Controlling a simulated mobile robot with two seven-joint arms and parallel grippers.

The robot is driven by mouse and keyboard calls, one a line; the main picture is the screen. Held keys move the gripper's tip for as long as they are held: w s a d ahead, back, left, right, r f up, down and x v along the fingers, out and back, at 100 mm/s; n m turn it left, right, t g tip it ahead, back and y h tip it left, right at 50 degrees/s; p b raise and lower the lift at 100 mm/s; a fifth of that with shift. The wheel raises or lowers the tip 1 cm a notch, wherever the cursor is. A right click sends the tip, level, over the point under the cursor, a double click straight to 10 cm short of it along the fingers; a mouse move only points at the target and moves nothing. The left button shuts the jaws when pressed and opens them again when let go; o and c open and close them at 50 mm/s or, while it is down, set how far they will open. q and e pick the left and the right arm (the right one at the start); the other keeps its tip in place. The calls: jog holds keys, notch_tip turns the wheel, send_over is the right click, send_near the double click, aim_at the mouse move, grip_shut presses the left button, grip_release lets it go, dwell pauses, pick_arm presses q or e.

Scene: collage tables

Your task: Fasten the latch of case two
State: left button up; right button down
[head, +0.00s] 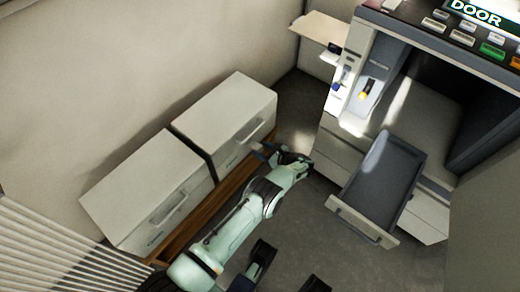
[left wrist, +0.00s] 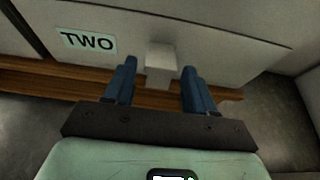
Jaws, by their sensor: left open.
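Case two (head: 238,118) is the right-hand one of two pale boxes against the wall. Its front with the TWO label (left wrist: 87,42) fills the upper left wrist view. A pale block-shaped latch (left wrist: 161,62) sticks out from the front, right of the label. My left gripper (head: 264,151) is at the right end of this front. In the left wrist view its open blue fingers (left wrist: 158,70) stand left and right of the latch, with a gap on both sides. I cannot tell whether the latch is fastened.
A second pale case (head: 145,185) stands to the left on the same wooden bench (head: 205,222). A grey cabinet with a pulled-out drawer (head: 380,180) stands to the right. Grey floor (head: 330,240) is clear between them. A ribbed white panel (head: 60,250) is at lower left.

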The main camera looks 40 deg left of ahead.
pick_arm(q)
jog(key=shift+x, duration=1)
pick_arm(e)
jog(key=shift+s+f, duration=0.2)
jog(key=shift+s, duration=0.25)
pick_arm(q)
jog(key=c, duration=0.9)
